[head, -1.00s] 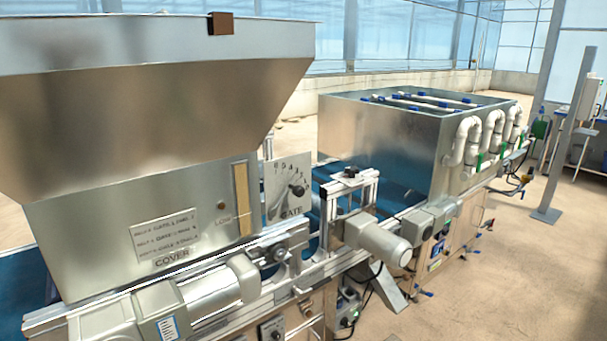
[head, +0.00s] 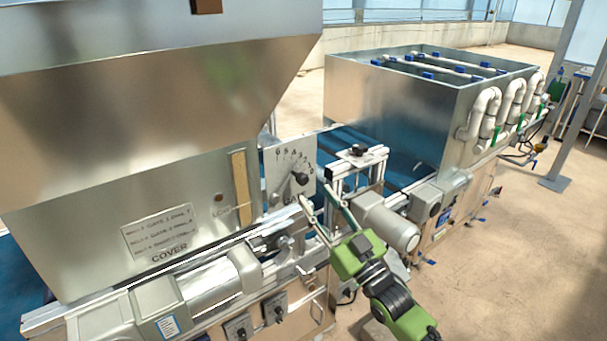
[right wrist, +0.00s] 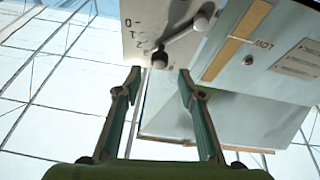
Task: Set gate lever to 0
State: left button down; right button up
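The gate plate (head: 273,172) stands beside the hopper, with a scale from 6 at left to 0 at right. The gate lever's dark knob (head: 302,178) is in the right part of the plate, towards the low numbers; I cannot read its exact mark. In the right wrist view the knob (right wrist: 159,58) shows with its pale lever arm running up and right to a round pivot. My right gripper (head: 315,194) is open, just in front of the plate. Its fingertips (right wrist: 158,71) are on either side of the knob's line, slightly short of it. My left gripper is not in view.
The large hopper (head: 150,110) overhangs at left. A metal frame with a black knob (head: 358,151) and a grey motor (head: 388,222) stand close right of my gripper. A second metal tank (head: 390,110) is behind. Open floor lies at right.

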aim_at(305, 182)
jog(key=p+x, duration=0.1)
jog(key=x, duration=0.6)
jog(key=shift+f, duration=0.1)
grip_shut()
